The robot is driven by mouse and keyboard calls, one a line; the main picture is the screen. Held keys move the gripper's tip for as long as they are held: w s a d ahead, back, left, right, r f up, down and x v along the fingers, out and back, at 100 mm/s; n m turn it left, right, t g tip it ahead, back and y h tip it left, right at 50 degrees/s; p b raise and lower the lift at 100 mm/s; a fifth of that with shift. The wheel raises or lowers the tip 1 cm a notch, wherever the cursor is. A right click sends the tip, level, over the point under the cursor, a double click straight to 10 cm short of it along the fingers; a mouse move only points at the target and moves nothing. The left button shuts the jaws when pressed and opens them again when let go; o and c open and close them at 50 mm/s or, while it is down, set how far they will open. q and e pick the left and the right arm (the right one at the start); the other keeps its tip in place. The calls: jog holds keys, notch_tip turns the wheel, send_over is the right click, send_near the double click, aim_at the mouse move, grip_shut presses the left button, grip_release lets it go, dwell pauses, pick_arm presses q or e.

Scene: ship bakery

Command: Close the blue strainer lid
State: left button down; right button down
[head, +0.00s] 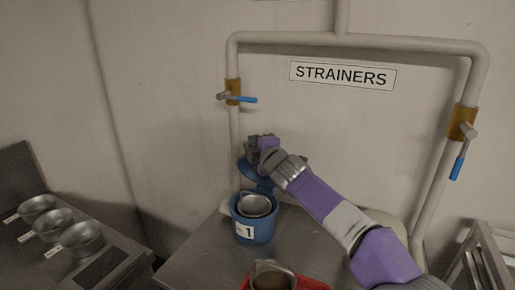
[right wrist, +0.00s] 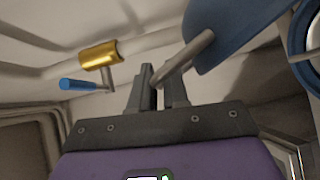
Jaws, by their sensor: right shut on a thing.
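The blue strainer (head: 265,234), marked 1, stands on the steel table with a metal basket (head: 257,203) inside it. Its blue lid (head: 258,182) is open and tilted up at the back of the strainer. My right gripper (head: 262,143) is above the lid in the head view, coming from the right. In the right wrist view, its fingers (right wrist: 158,90) are shut on the grey bar handle (right wrist: 187,57) of the blue lid (right wrist: 232,32). The strainer's rim shows only partly at the right edge there. My left gripper is not in view.
Pipes with a left valve (head: 233,94) and a right valve (head: 462,124) run along the wall behind. Several metal pans (head: 82,240) sit on the left counter. The table left of the strainer is clear.

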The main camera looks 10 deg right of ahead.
jog(key=shift+s+a+f, duration=0.2)
jog(key=shift+s+a, duration=0.1)
jog(key=shift+a, duration=0.05)
jog(key=c, duration=1.5)
grip_release()
